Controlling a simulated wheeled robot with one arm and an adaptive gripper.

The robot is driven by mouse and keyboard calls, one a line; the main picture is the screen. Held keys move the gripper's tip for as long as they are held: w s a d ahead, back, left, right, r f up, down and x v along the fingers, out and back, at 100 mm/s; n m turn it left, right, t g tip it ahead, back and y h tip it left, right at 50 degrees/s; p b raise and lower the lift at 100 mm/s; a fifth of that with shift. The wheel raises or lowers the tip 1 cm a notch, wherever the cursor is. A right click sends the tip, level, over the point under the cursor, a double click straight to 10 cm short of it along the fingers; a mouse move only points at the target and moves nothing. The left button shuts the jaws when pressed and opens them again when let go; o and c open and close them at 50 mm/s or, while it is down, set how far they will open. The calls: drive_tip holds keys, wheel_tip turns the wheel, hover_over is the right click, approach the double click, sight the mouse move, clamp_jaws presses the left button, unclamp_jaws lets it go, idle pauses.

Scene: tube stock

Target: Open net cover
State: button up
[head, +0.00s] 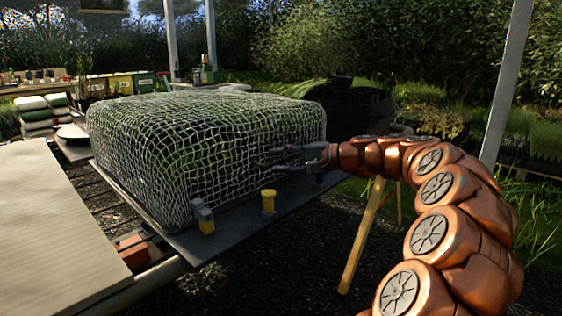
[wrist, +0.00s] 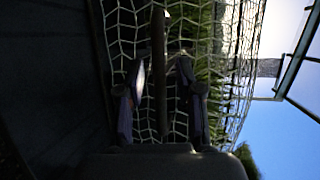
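The net cover (head: 205,140) is a pale mesh draped in a rounded box shape over green growth. It sits down on a dark flat base (head: 240,222). My gripper (head: 285,160) is at the front right side of the net, level with its middle height. In the wrist view the gripper (wrist: 160,66) has its two fingers apart, one on each side of a dark bar (wrist: 159,30). Gaps show between the bar and both fingers. The net (wrist: 205,50) lies behind the bar. Whether the bar is fixed to the net I cannot tell.
A grey and yellow block (head: 203,218) and a yellow peg (head: 268,201) stand on the base's front edge. A pale board (head: 50,225) is at the left. A white post (head: 506,85) and a wooden leg (head: 361,235) stand near my arm. Dark crates (head: 358,108) are behind.

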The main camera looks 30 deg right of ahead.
clamp_jaws()
idle(0.5)
